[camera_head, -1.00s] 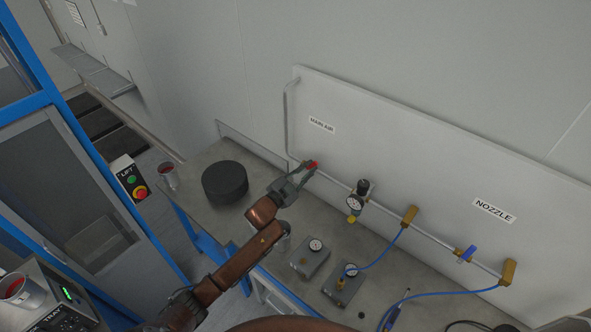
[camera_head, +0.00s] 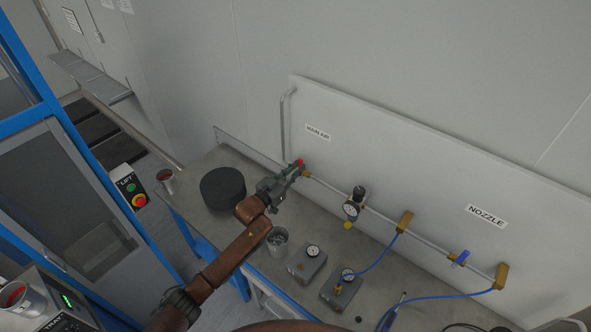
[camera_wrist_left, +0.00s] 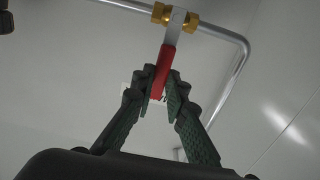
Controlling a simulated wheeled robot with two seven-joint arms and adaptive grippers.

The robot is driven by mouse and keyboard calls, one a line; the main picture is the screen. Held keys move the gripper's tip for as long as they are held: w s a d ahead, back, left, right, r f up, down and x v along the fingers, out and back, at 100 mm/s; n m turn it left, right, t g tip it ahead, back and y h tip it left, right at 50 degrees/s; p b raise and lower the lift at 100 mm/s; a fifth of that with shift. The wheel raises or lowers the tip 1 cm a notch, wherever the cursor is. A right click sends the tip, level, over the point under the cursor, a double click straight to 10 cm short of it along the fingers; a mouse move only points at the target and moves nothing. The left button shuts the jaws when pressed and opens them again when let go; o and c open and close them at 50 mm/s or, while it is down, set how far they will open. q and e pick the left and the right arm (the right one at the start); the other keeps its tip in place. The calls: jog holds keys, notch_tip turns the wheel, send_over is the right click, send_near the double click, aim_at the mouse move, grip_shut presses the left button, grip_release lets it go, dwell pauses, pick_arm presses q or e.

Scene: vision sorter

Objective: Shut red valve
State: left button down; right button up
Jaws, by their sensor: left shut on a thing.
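The red valve handle (camera_wrist_left: 163,72) hangs from a brass valve body (camera_wrist_left: 177,17) on the pipe in the left wrist view. My left gripper (camera_wrist_left: 164,86) is shut on the red handle, with a green finger on either side of it. In the head view the handle (camera_head: 300,162) shows as a small red tip at my left gripper (camera_head: 292,170), below the MAIN AIR label (camera_head: 318,132). The brass valve body (camera_head: 306,174) shows just beside the fingers. My right gripper is not in view.
The pipe runs right along the white panel (camera_head: 400,150) past a regulator gauge (camera_head: 351,210) to a blue valve (camera_head: 460,258) under the NOZZLE label (camera_head: 486,215). A black round block (camera_head: 222,188) and gauge boxes (camera_head: 307,262) stand on the grey bench. Blue hoses lie at the right.

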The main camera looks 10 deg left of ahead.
pick_arm(q)
jog(key=shift+f, duration=0.1)
dwell(0.3)
jog(key=c, duration=2)
grip_release()
jog(key=shift+c, duration=0.2)
jog(key=shift+o, duration=0.5)
jog(key=v, duration=1.2)
